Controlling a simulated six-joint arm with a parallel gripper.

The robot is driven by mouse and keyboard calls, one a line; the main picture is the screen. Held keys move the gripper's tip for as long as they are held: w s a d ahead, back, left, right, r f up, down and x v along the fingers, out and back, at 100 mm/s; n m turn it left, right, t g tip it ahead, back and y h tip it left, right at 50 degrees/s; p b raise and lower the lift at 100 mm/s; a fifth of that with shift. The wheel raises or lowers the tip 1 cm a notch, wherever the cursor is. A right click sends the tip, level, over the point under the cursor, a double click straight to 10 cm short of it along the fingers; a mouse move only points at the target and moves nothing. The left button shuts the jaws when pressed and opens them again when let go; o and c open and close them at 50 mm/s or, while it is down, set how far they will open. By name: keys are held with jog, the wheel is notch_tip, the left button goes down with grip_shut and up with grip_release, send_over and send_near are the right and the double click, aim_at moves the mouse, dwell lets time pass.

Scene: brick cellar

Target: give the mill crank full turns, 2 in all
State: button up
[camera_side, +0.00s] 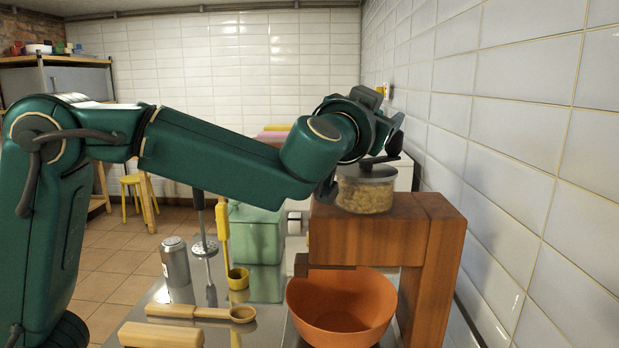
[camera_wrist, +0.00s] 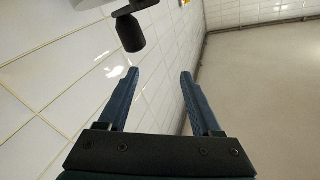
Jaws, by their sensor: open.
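The mill is a wooden stand (camera_side: 375,228) with a clear jar of grain (camera_side: 364,194) under a dark lid (camera_side: 366,172). Its dark crank (camera_side: 380,159) runs over the lid to an upright black knob (camera_side: 394,143) on the right. The knob also shows in the wrist view (camera_wrist: 131,32), up and left of the fingertips and apart from them. My gripper (camera_wrist: 159,72) is open, with nothing between its fingers. In the side view my wrist is above and behind the jar, and the fingers are mostly hidden.
An orange bowl (camera_side: 341,308) stands under the mill. A tiled wall (camera_side: 520,150) is close on the right. A can (camera_side: 175,262), a masher (camera_side: 205,247), a yellow utensil (camera_side: 223,235), a green box (camera_side: 257,232) and a wooden spoon (camera_side: 190,312) are left of it.

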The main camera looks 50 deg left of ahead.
aim_at(393, 146)
jog(key=shift+s+d+f+y, duration=0.15)
jog(key=shift+s+d+y, duration=0.05)
jog(key=shift+d+y, duration=0.25)
jog(key=shift+s+d+f+y, duration=0.2)
jog(key=shift+d+y, duration=0.15)
jog(key=shift+d, duration=0.15)
jog(key=f+n, duration=0.1)
jog(key=n, duration=0.1)
jog(key=w+f+n+g, duration=0.1)
jog(key=f+n, duration=0.1)
jog(key=d+f+n+g+y, duration=0.1)
jog(key=n, duration=0.1)
jog(key=shift+w+f, duration=0.2)
jog(key=shift+w+a+f, duration=0.1)
jog(key=shift+w+f, duration=0.05)
jog(key=shift+f, duration=0.05)
jog(key=shift+x, duration=2.45)
jog(key=shift+c, duration=0.3)
grip_shut()
